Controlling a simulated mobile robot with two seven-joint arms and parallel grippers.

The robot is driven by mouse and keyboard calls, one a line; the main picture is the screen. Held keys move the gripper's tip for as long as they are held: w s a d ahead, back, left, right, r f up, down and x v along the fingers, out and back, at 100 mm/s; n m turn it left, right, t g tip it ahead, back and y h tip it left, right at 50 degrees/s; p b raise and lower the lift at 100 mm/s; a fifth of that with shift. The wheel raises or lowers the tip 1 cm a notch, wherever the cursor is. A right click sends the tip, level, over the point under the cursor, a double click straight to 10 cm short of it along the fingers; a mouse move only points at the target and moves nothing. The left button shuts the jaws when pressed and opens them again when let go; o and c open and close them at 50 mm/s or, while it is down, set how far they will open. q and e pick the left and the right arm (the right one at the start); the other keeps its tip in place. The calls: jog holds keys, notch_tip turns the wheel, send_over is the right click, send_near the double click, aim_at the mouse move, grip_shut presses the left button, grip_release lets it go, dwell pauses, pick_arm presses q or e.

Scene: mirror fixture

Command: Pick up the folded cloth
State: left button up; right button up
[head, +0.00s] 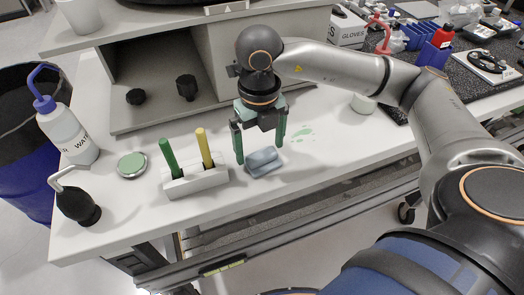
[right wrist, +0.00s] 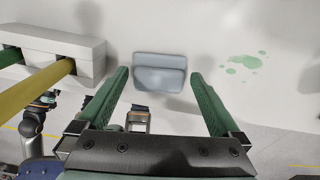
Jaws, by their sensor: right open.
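The folded cloth (head: 264,162) is blue-grey and lies flat on the white bench near its front edge. It also shows in the right wrist view (right wrist: 160,72), ahead of the fingertips and between their lines. My right gripper (head: 259,158) is open, with green fingers pointing down above and around the cloth's place. In the right wrist view my right gripper (right wrist: 160,78) has its fingers wide apart with nothing between them. I cannot tell the exact height of the fingertips above the bench. My left gripper is not in view.
A white holder (head: 195,181) with a green and a yellow marker stands left of the cloth. Green spots (head: 300,134) mark the bench to its right. A grey open cabinet (head: 170,80) stands behind. Bottles (head: 66,130) stand at far left.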

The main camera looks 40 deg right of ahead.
aim_at(258, 173)
jog(key=shift+f, duration=0.85)
jog(key=shift+c, duration=0.2)
jog(key=c, duration=1)
jog(key=shift+r, duration=0.15)
jog(key=shift+r, duration=0.25)
notch_tip(258, 173, up, 2)
jog(key=shift+w+r, duration=0.1)
jog(key=shift+r, duration=0.05)
jog(key=s+a+r, duration=0.2)
jog(key=s+r, duration=0.1)
jog(key=s+a+r, duration=0.3)
jog(key=s, duration=0.1)
jog(key=s+a+r+p, duration=0.1)
jog(key=s+a+r, duration=0.2)
jog(key=s+r, duration=0.1)
jog(key=shift+s+a, duration=0.2)
jog(key=shift+a, duration=0.05)
